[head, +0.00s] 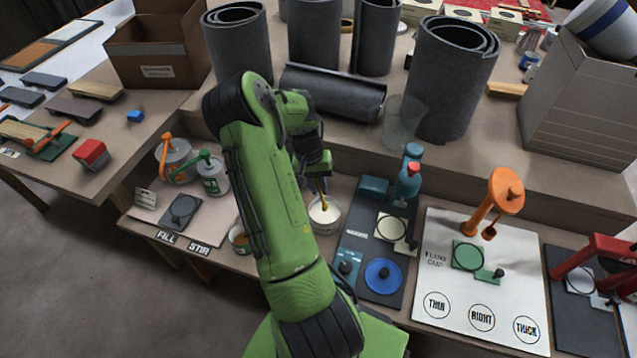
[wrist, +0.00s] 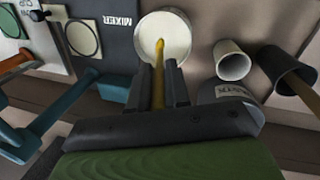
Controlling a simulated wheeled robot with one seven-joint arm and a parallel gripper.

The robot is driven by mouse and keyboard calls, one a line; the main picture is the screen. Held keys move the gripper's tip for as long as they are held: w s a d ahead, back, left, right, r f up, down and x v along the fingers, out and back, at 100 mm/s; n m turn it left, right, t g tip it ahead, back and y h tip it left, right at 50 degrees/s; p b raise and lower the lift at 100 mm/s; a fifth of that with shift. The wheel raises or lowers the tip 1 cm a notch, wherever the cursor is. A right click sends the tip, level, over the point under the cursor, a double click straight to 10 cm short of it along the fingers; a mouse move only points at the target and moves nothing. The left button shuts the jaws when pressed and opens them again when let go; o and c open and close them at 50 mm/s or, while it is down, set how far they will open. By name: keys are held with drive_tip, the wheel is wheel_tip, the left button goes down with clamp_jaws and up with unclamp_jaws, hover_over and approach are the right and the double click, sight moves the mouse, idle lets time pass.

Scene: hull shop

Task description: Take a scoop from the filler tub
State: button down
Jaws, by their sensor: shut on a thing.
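A round white tub (head: 331,222) with pale contents stands on the bench just right of my forearm in the head view. It also shows at the top of the wrist view (wrist: 183,45). No label on it can be read. My gripper (head: 319,176) is above the tub and shut on an upright yellow tool (head: 324,203). In the wrist view my gripper (wrist: 160,88) has one finger on each side of the yellow tool's handle (wrist: 158,92). The tool's lower end reaches into the tub's opening. Whether it touches the contents cannot be told.
A white cup (wrist: 232,62) and a dark cup with a stick (wrist: 278,68) stand near the tub. Grey rolls (head: 335,92) line the raised shelf.

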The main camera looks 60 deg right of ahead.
sight(324, 204)
drive_tip(key=b+x, duration=0.2)
drive_tip(key=w+b+x, duration=0.1)
drive_tip(key=x, duration=0.2)
drive_tip(key=shift+a+f+b, duration=0.15)
drive_tip(key=shift+f+b, duration=0.25)
drive_tip(key=shift+s, duration=0.15)
drive_tip(key=shift+s, duration=0.45)
drive_tip(key=shift+r, duration=0.1)
drive_tip(key=shift+s+r+p+v, duration=0.1)
drive_tip(key=shift+s+p+v, duration=0.25)
drive_tip(key=shift+p+v, duration=1.2)
drive_tip(key=shift+s+r+p+v, duration=0.1)
drive_tip(key=shift+s+p+v, duration=0.25)
drive_tip(key=shift+p+v, duration=1.15)
drive_tip(key=shift+s+r+p+v, duration=0.1)
drive_tip(key=shift+s+p+v, duration=0.55)
drive_tip(key=shift+v, duration=1.5)
drive_tip(key=shift+w+d+f, duration=0.1)
drive_tip(key=shift+w+d, duration=0.2)
